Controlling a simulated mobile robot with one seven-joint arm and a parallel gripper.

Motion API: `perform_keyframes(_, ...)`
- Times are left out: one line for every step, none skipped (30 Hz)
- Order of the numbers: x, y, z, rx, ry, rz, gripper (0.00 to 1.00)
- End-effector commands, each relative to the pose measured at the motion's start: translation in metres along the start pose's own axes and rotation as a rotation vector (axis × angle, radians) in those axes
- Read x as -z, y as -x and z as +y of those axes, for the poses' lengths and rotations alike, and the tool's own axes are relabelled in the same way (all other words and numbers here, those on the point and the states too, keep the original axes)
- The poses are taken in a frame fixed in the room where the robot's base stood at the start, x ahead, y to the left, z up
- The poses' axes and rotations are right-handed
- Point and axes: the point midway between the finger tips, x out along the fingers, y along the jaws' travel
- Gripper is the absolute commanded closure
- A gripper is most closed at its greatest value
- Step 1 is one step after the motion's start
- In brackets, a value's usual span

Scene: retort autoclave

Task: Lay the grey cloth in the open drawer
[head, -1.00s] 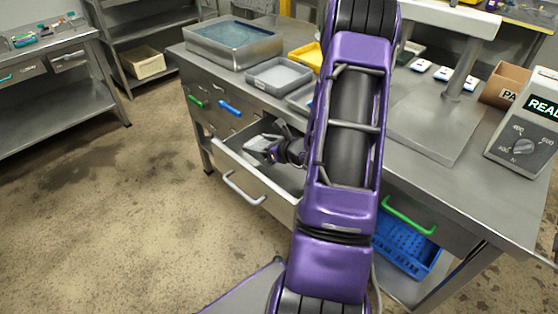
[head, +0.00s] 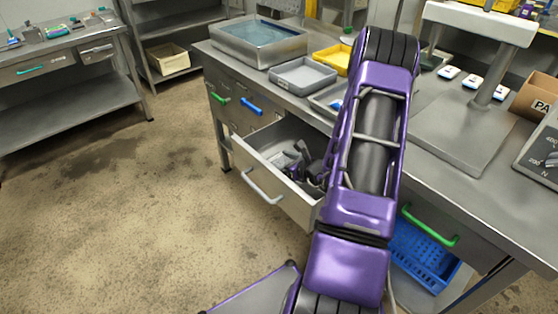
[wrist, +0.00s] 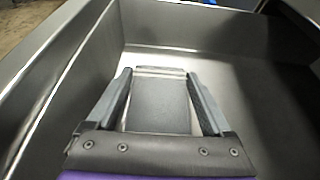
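The open drawer (head: 295,201) stands out from the steel bench, with a pale handle on its front. My gripper (head: 294,160) is down inside it, partly hidden by the drawer front and my arm. In the wrist view my gripper (wrist: 160,76) points at the drawer floor, its two fingers wide apart. The grey cloth (wrist: 160,104), a flat folded rectangle, lies between the fingers, with a narrow light gap visible at the right finger. It appears to rest on the drawer floor. The drawer walls (wrist: 200,24) rise around it.
On the bench stand a water-filled steel basin (head: 262,42), a grey tray (head: 302,74) and a yellow tray (head: 333,58). A blue basket (head: 424,252) sits below the bench. In the wrist view, the drawer floor right of the cloth is bare.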

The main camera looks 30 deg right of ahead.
Motion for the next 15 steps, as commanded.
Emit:
perform_keyframes(0.0, 0.0, 0.001, -0.001, -0.001, 0.001, 0.04)
perform_keyframes(0.001, 0.0, 0.001, -0.001, -0.002, 0.001, 0.0)
perform_keyframes(0.001, 0.0, 0.001, -0.001, -0.002, 0.001, 0.0)
perform_keyframes(0.001, 0.0, 0.001, -0.001, -0.002, 0.001, 0.0)
perform_keyframes(0.001, 0.0, 0.001, -0.001, -0.002, 0.001, 0.0)
perform_keyframes(0.001, 0.0, 0.001, -0.001, -0.002, 0.001, 0.0)
perform_keyframes(0.001, 0.0, 0.001, -0.001, -0.002, 0.001, 0.0)
perform_keyframes(0.001, 0.0, 0.001, -0.001, -0.002, 0.001, 0.0)
perform_keyframes(0.0, 0.001, 0.001, -0.001, -0.002, 0.001, 0.0)
perform_keyframes(-0.002, 0.001, 0.001, -0.001, -0.002, 0.001, 0.0)
perform_keyframes(-0.004, 0.002, 0.001, -0.001, -0.002, 0.001, 0.0)
perform_keyframes(-0.004, 0.004, 0.0, 0.0, -0.002, 0.002, 0.0)
perform_keyframes(-0.003, 0.008, 0.0, 0.001, -0.002, 0.002, 0.0)
perform_keyframes(-0.003, 0.013, 0.0, 0.001, -0.003, 0.003, 0.0)
perform_keyframes(-0.003, 0.02, 0.0, 0.002, -0.003, 0.002, 0.0)
